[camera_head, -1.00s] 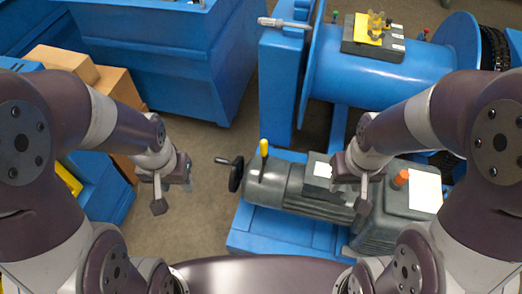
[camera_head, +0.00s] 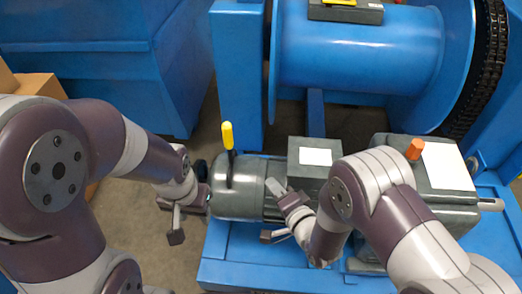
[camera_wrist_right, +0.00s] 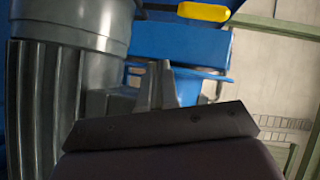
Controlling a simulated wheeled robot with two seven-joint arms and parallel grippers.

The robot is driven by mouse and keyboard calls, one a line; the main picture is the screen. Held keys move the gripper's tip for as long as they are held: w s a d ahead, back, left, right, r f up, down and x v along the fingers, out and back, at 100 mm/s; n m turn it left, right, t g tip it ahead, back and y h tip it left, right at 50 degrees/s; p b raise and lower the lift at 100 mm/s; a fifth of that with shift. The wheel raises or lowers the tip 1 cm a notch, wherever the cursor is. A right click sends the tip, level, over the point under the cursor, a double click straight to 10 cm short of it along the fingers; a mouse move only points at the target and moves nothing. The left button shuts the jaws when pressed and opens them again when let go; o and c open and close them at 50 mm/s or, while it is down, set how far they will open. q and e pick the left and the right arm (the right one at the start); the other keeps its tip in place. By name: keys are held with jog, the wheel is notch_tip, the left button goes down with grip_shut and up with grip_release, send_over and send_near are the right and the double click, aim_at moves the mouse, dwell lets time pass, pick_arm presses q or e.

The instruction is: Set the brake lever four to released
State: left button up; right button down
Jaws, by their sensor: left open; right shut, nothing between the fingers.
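The brake lever with a yellow handle (camera_head: 228,135) stands nearly upright on the left end of the grey motor (camera_head: 235,203). In the right wrist view, a yellow shape (camera_wrist_right: 203,11) shows at the top edge, probably that handle. My right gripper (camera_head: 272,212) is low over the motor's front side, to the right of the lever and apart from the handle. Its fingers look close together and empty in the right wrist view (camera_wrist_right: 160,88). My left gripper (camera_head: 190,218) is open and empty, left of the motor's end. No label with the lever's number is readable.
A dark junction box (camera_head: 314,178) with a white label sits on the motor. Right of it is a grey gearbox (camera_head: 440,178) with an orange cap (camera_head: 415,149). A blue drum (camera_head: 360,50) stands behind. Grey floor (camera_head: 130,215) is free at left.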

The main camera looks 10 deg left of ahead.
aim_at(229, 145)
jog(key=r+m, duration=0.1)
jog(key=r+m+t, duration=0.1)
jog(key=r, duration=0.1)
jog(key=r+t+y, duration=0.1)
jog(key=shift+w+a+r+m, duration=0.2)
jog(key=shift+w+r+m, duration=0.1)
jog(key=shift+m, duration=0.1)
jog(key=s+a+b+x, duration=0.1)
jog(key=b+x, duration=0.3)
jog(key=x, duration=0.8)
jog(key=shift+a, duration=0.95)
